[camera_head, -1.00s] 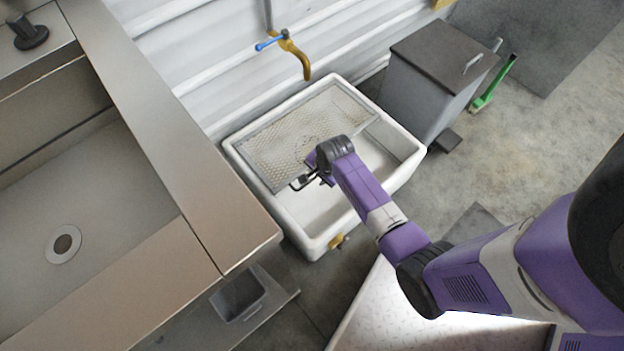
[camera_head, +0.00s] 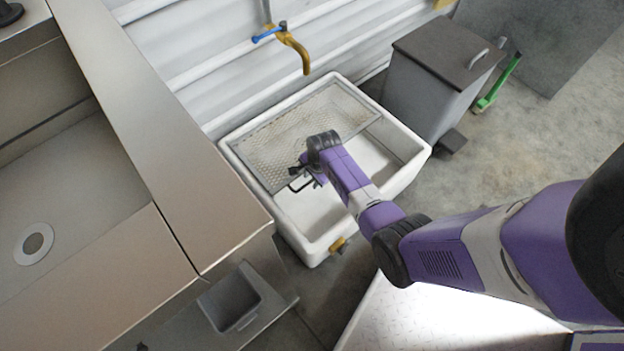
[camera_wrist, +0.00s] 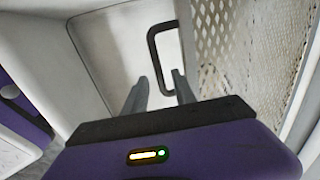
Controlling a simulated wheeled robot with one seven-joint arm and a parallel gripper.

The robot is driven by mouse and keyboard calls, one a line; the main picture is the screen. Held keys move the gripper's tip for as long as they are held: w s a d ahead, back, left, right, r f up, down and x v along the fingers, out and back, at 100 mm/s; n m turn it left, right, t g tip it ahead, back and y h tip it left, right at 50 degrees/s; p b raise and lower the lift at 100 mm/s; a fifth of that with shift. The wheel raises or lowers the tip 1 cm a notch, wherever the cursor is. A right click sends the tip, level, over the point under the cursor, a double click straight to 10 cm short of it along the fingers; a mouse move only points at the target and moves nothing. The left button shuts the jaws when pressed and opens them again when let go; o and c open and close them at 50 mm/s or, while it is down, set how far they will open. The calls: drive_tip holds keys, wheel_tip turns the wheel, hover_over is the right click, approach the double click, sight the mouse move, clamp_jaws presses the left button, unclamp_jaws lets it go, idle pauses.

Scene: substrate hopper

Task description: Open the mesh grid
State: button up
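The mesh grid (camera_head: 300,128) is a framed metal mesh over the back-left part of the white basin (camera_head: 407,172). The front-right part of the basin is uncovered. The grid also fills the right side of the wrist view (camera_wrist: 235,45). Its dark bent handle (camera_head: 293,187) sticks out at the near edge; in the wrist view the handle (camera_wrist: 152,50) lies ahead of my fingers. My gripper (camera_head: 306,172) is at that edge. In the wrist view my gripper (camera_wrist: 160,84) has its fingers apart, with the handle's lower end between or just beyond the tips. Contact is unclear.
A metal sink counter (camera_head: 150,150) stands at the left, close to the basin. A yellow tap with a blue lever (camera_head: 293,45) hangs above the basin's back. A grey lidded bin (camera_head: 435,85) stands at the right. A small grey container (camera_head: 230,300) sits in front.

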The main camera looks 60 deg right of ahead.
clamp_jaws()
idle(1.4)
